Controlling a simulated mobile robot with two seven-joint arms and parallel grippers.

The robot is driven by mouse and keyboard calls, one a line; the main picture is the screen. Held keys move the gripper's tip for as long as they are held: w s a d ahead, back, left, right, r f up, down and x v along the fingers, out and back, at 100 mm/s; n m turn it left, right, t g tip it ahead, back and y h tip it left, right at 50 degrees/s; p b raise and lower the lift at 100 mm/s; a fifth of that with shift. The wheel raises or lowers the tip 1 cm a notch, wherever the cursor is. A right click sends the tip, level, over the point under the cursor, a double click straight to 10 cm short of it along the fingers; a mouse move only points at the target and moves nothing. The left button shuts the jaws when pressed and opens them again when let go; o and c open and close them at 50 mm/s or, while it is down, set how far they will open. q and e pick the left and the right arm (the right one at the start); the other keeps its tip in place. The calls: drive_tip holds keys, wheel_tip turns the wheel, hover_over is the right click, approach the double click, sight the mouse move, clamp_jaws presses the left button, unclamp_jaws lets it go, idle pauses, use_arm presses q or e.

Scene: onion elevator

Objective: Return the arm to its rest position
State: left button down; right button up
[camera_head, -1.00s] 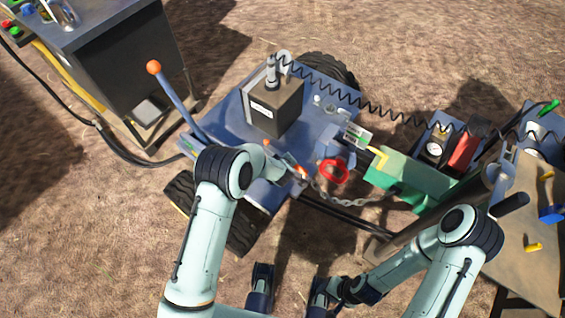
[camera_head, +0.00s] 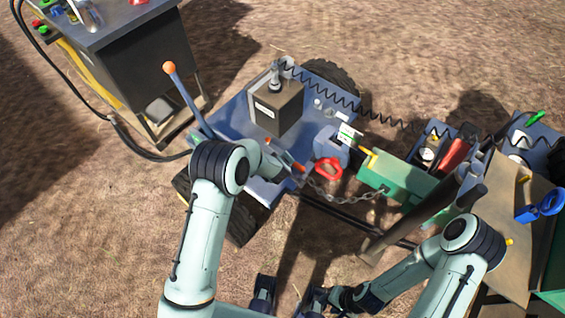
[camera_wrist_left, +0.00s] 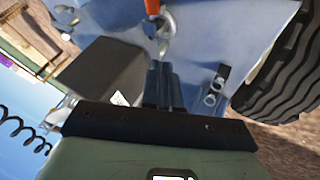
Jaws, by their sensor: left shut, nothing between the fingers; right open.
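My left arm (camera_head: 205,240) rises from the lower left and bends over the blue trailer deck. Its gripper is largely hidden by the arm in the head view. In the left wrist view, my left gripper (camera_wrist_left: 164,85) is shut and empty above the blue deck, beside a dark box and a metal ring with an orange handle. My right arm (camera_head: 450,285) is bent at the lower right, its forearm pointing left. My right gripper (camera_head: 290,293) is open and empty at the bottom centre, over bare dirt in front of the trailer.
The blue trailer (camera_head: 230,115) carries a dark box (camera_head: 277,108), an orange-tipped lever (camera_head: 185,100) and a red handle (camera_head: 328,168). A chain and drawbar run right to a green block (camera_head: 390,178). A workbench (camera_head: 515,230) stands right, a dark cabinet (camera_head: 135,60) upper left. Dirt is clear lower left.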

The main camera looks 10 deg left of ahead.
idle(0.4)
use_arm(q)
drive_tip(key=s+a+f+m+g+p, duration=0.1)
drive_tip(key=s+f, duration=0.2)
drive_tip(key=s, duration=0.3)
drive_tip(key=s+a+f+m+g+h+p, duration=0.1)
drive_tip(key=s+f+g, duration=0.1)
drive_tip(key=s, duration=0.5)
drive_tip(key=s+a+f+m+g+p, duration=0.1)
drive_tip(key=s+f+m, duration=0.15)
drive_tip(key=s, duration=0.35)
drive_tip(key=s+d+r+m+g+h+p, duration=0.1)
drive_tip(key=s+d+g+h, duration=0.1)
drive_tip(key=s, duration=0.7)
drive_tip(key=s+d+r+m+g+h+p, duration=0.1)
drive_tip(key=s+d+r+g, duration=0.1)
drive_tip(key=s, duration=0.8)
drive_tip(key=shift+s+d+h, duration=0.25)
drive_tip(key=shift+d+h, duration=0.15)
use_arm(e)
wheel_tip(320, 180, up, 6)
drive_tip(key=w, duration=0.2)
drive_tip(key=shift+w, duration=0.25)
use_arm(q)
drive_tip(key=shift+s, duration=0.1)
use_arm(e)
drive_tip(key=shift+s+f, duration=0.1)
drive_tip(key=shift+s, duration=0.05)
